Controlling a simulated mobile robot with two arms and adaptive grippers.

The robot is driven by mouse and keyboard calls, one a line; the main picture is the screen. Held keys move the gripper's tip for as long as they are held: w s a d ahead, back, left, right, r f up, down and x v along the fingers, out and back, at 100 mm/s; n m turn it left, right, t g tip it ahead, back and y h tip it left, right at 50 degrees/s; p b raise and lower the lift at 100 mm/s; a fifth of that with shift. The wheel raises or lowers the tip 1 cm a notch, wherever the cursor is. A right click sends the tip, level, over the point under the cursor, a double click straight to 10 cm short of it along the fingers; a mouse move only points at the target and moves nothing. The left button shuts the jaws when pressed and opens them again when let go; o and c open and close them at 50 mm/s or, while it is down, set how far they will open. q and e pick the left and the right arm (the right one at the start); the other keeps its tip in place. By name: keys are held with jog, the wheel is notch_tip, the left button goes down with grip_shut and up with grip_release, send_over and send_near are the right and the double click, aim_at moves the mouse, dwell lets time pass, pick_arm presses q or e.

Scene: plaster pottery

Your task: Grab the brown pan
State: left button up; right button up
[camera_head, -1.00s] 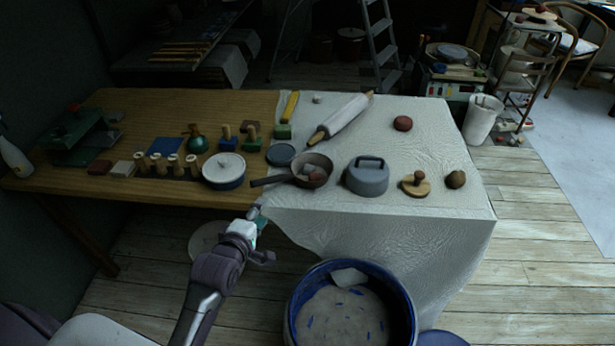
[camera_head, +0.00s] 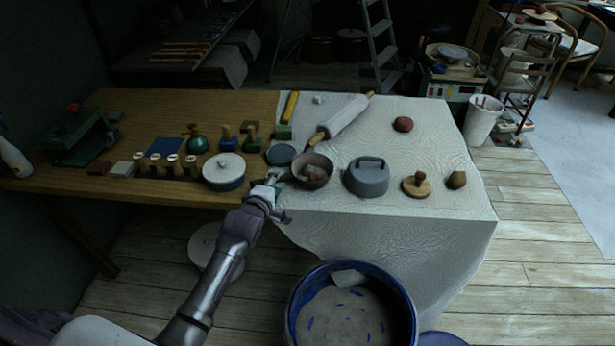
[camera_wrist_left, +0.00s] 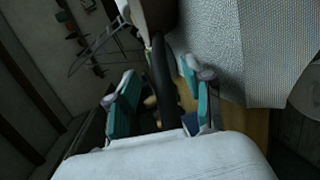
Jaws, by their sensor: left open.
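The brown pan (camera_head: 313,170) stands on the white cloth near the front edge of the table, with some small pale and reddish things in its bowl. Its dark handle points left and is largely hidden by my left gripper (camera_head: 276,177) in the head view. In the left wrist view the dark handle (camera_wrist_left: 163,75) runs between the two teal fingers of my left gripper (camera_wrist_left: 163,100). The fingers are open on either side of it. The pan's bowl (camera_wrist_left: 155,14) shows at the top of that view. My right gripper is not in view.
A grey lidded pot (camera_head: 367,178) is right of the pan, and a dark round dish (camera_head: 281,154) is just behind the handle. A blue tub (camera_head: 402,300) stands on the floor in front.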

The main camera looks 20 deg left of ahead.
pick_arm(q)
jog(key=shift+w+f, duration=0.2)
jog(key=shift+w, duration=0.3)
jog(key=shift+r, duration=0.1)
